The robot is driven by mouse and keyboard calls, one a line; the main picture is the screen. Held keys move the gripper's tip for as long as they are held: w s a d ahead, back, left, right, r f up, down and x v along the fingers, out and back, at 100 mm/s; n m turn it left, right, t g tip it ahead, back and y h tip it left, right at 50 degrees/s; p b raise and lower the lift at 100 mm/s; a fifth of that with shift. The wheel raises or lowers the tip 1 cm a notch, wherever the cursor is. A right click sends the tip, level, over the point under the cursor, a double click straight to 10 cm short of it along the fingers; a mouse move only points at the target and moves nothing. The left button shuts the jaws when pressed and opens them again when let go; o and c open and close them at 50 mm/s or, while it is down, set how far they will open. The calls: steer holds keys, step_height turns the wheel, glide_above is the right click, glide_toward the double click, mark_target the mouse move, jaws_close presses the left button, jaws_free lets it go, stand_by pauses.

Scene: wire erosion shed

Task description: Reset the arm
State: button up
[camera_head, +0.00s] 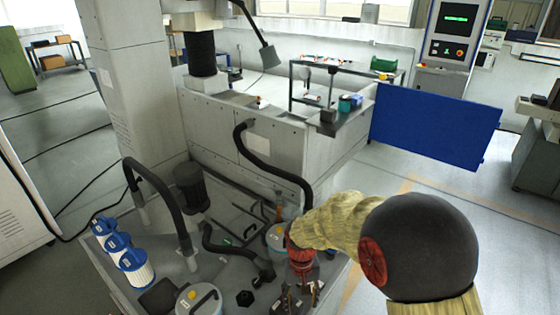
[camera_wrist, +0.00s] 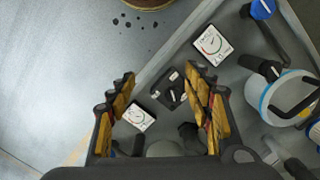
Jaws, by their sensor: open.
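My arm reaches in from the lower right of the head view, with a large black joint and a yellowish sleeve. It bends down over the grey tank area. My gripper (camera_head: 300,297) hangs at the bottom of the head view, beside a canister. In the wrist view my gripper (camera_wrist: 160,88) is open, its two yellow-and-black fingers spread with nothing held between them. A black fitting (camera_wrist: 170,92) and a white-faced gauge (camera_wrist: 138,117) show below, in the space between the fingers. Their distance from the fingertips is hard to tell.
White-and-blue filter cartridges (camera_head: 134,266) stand at the tray's left. Black hoses (camera_head: 272,160) arch around the tray. A lidded canister (camera_head: 200,302) stands at the front. Another gauge (camera_wrist: 211,44) lies right of the fingers. A blue panel (camera_head: 435,127) stands behind my arm. Floor at right is open.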

steer(key=s+d+r+t, duration=0.2)
steer(key=s+d+r, duration=0.2)
steer(key=r, duration=0.5)
steer(key=s+d+r+t, duration=0.2)
steer(key=s+d+r, duration=0.2)
steer(key=s+r, duration=0.4)
steer(key=s+d+r+m+t, duration=0.1)
steer(key=s+d+r+t, duration=0.2)
steer(key=s+r, duration=0.3)
step_height(320, 180, up, 4)
steer(key=shift+d+r, duration=0.1)
steer(key=shift+d, duration=0.8)
steer(key=shift+o, duration=0.3)
steer(key=shift+s, duration=0.1)
stand_by(0.6)
